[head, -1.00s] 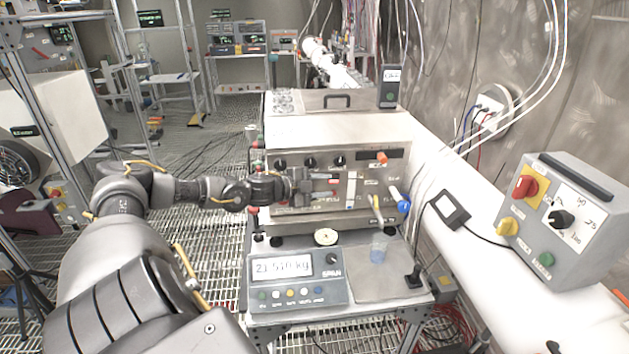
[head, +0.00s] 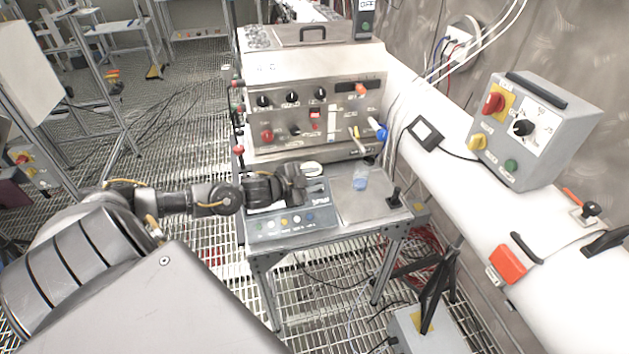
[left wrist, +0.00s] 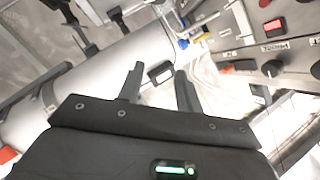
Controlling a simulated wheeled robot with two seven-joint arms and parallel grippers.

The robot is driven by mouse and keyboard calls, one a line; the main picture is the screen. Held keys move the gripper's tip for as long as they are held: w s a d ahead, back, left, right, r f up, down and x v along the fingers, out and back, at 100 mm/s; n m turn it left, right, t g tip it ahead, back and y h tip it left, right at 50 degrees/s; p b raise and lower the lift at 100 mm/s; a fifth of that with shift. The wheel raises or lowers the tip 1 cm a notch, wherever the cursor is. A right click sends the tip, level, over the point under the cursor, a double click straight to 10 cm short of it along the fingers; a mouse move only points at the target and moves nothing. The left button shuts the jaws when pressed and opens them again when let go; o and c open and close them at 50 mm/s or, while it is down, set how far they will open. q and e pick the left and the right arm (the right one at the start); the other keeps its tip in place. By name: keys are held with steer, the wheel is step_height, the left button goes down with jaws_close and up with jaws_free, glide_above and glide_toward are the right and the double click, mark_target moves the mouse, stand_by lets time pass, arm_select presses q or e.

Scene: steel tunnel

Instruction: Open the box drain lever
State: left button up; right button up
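A steel box (head: 300,72) stands on the bench, its front panel carrying knobs and levers. An orange-tipped lever (head: 361,88) sits at the panel's upper right. A blue-handled lever (head: 378,130) and a yellow handle (head: 354,134) are at its lower right. The blue and yellow parts also show at the top of the left wrist view. I cannot read which one is labelled drain. My left gripper (head: 306,184) is over the scale in front of the box, apart from these levers. In the left wrist view its fingers (left wrist: 160,85) are spread and empty. My right gripper is out of view.
A grey control box (head: 535,130) sits on the white pipe (head: 470,185) at right. A red-handled part (head: 508,262) is on the pipe. Grated floor lies left of the bench.

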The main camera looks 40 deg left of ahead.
arm_select(q)
steer(key=shift+s+d+f+n, duration=0.2)
steer(key=shift+s+d+f, duration=0.15)
steer(key=shift+d+f, duration=0.2)
steer(key=shift+s+d+f+n, duration=0.2)
steer(key=shift+s+d+f, duration=0.2)
steer(key=shift+d, duration=0.15)
